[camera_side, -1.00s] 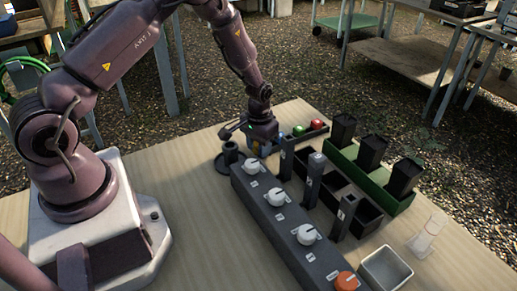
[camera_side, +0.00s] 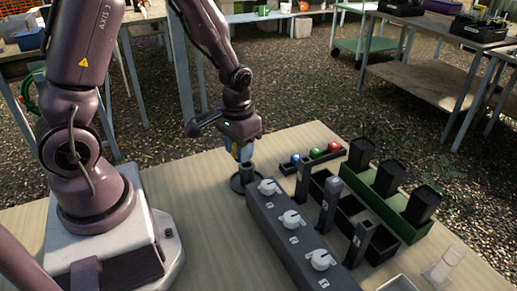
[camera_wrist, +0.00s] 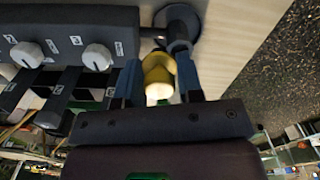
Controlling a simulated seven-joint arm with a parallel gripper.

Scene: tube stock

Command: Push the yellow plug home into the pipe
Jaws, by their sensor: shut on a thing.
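The yellow plug (camera_wrist: 158,76) is between the two blue fingers of my gripper (camera_wrist: 160,88), which is shut on it. In the side view my gripper (camera_side: 241,152) points down, and only a little of the plug shows between its fingers. The pipe (camera_side: 246,172) is a short dark upright tube on a round base (camera_side: 238,186), just below my gripper. The pipe also shows in the wrist view (camera_wrist: 179,46), just beyond the plug. I cannot tell whether the plug touches the pipe; its mouth is hidden.
A grey panel with white knobs (camera_side: 291,219) stands close right of the pipe. Behind it are a narrow tray with blue (camera_side: 295,159), green (camera_side: 315,152) and red (camera_side: 333,147) plugs, dark posts (camera_side: 328,203), and a green rack of black bins (camera_side: 390,196). Bare tabletop (camera_side: 205,205) lies left.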

